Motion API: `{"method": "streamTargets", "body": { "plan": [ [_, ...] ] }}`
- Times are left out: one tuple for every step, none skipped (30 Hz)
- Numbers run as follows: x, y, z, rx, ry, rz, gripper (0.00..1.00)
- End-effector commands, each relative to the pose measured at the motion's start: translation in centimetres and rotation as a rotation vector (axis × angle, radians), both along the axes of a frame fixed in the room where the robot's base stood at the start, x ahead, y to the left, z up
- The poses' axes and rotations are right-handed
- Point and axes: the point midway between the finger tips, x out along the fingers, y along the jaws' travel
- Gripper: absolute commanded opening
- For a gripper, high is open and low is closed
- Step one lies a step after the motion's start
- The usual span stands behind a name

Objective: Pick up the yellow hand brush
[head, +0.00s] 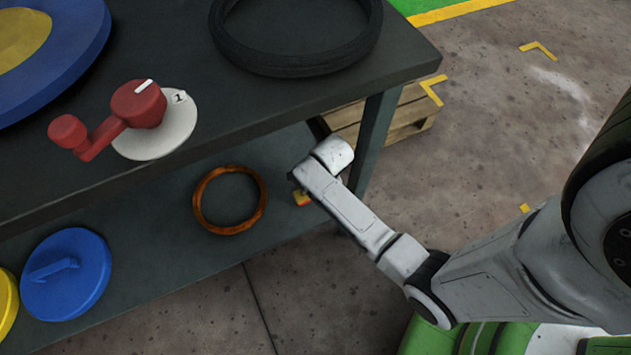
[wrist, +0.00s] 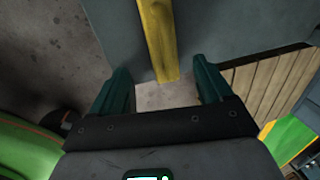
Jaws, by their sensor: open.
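The yellow hand brush (wrist: 158,40) shows in the wrist view as a long yellow bar, coming in from the top edge. Its near end lies between the fingertips of my gripper (wrist: 164,78). Both dark green fingers are open, with a gap on each side of the bar. In the head view only a small yellow-orange piece of the brush (head: 302,198) shows on the lower shelf, beside the end of my arm. The rest of it is hidden, and my fingers are hidden there too.
On the lower shelf (head: 180,262), an orange-brown ring (head: 230,229) lies left of the brush and a blue disc (head: 66,274) farther left. The upper shelf (head: 235,115) overhangs, with a red crank (head: 138,104) and black ring (head: 297,64). A table leg (head: 374,140) and wooden pallet (head: 408,118) stand behind.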

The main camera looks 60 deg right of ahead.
Motion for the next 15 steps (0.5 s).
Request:
{"method": "streamTargets", "body": {
  "plan": [
    [0.1, -0.1, -1.0, 0.0, 0.0, 0.0, 0.79],
    [0.2, -0.1, -1.4, 0.001, 0.001, 0.0, 0.79],
    [0.2, -0.2, -1.7, 0.0, 0.001, 0.001, 0.79],
    [0.3, -0.2, -1.9, 0.0, 0.0, 0.001, 0.79],
    [0.3, -0.2, -2.0, 0.0, 0.0, 0.001, 0.79],
    [0.4, -0.3, -2.2, 0.0, 0.0, 0.001, 0.79],
    [0.4, -0.3, -2.3, -0.001, -0.001, 0.001, 0.79],
    [0.5, -0.3, -2.6, -0.001, -0.001, 0.002, 0.79],
    [0.6, -0.4, -3.0, -0.001, -0.001, 0.002, 0.79],
    [0.7, -0.5, -3.4, -0.001, -0.001, 0.002, 0.79],
    [0.7, -0.6, -3.9, 0.0, 0.0, 0.002, 0.79],
    [0.8, -0.7, -4.5, 0.0, 0.001, 0.002, 0.79],
    [1.0, -0.8, -4.9, 0.0, 0.001, 0.001, 0.79],
    [1.1, -0.9, -5.3, 0.0, 0.0, 0.001, 0.79],
    [1.2, -1.0, -5.8, 0.0, 0.0, 0.001, 0.79]
  ]
}}
